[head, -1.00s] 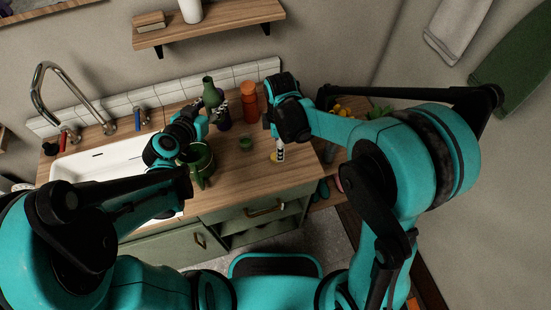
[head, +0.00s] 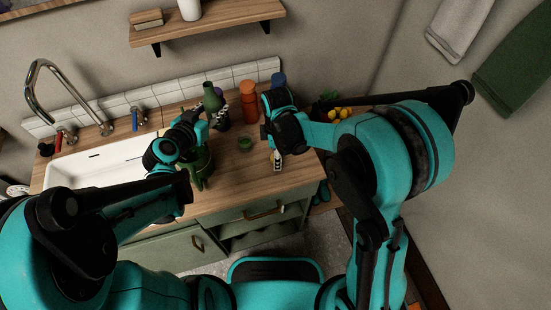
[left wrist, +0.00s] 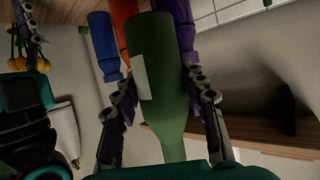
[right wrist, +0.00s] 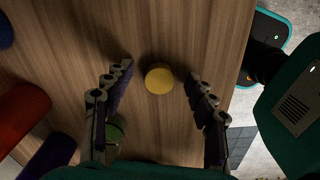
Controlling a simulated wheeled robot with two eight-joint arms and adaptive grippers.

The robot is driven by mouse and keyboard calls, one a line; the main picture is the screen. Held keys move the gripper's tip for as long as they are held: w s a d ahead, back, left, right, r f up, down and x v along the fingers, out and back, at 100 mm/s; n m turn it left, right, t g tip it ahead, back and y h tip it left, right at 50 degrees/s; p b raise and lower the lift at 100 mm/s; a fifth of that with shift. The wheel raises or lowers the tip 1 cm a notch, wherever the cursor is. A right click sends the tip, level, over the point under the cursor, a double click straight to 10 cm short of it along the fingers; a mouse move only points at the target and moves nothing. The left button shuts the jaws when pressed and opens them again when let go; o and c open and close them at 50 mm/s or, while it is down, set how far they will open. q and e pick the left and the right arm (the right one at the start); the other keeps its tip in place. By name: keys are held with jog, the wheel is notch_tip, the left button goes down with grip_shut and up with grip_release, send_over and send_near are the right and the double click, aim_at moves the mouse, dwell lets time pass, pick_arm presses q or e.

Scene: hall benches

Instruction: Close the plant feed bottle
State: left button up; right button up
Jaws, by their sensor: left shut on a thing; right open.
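A green bottle with a white label (left wrist: 152,75) stands between the fingers of my left gripper (left wrist: 163,100), which is shut on it. In the head view the bottle (head: 212,97) shows at the back of the counter, partly hidden by the left gripper (head: 204,122). I cannot tell whether it touches the counter. A round yellow cap (right wrist: 159,79) lies on the wooden counter. My right gripper (right wrist: 155,92) is open and empty above it, with the cap between its fingertips in the right wrist view. In the head view the right gripper (head: 278,160) hides part of the cap.
An orange bottle (head: 249,101), a purple bottle (head: 223,121) and a blue bottle (head: 279,80) stand at the counter's back. A small green jar (head: 245,144) is left of the right gripper. A green watering can (head: 201,168) stands near the white sink (head: 95,168).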

aim_at(207, 98)
jog(key=c, duration=0.8)
jog(key=shift+o, duration=0.2)
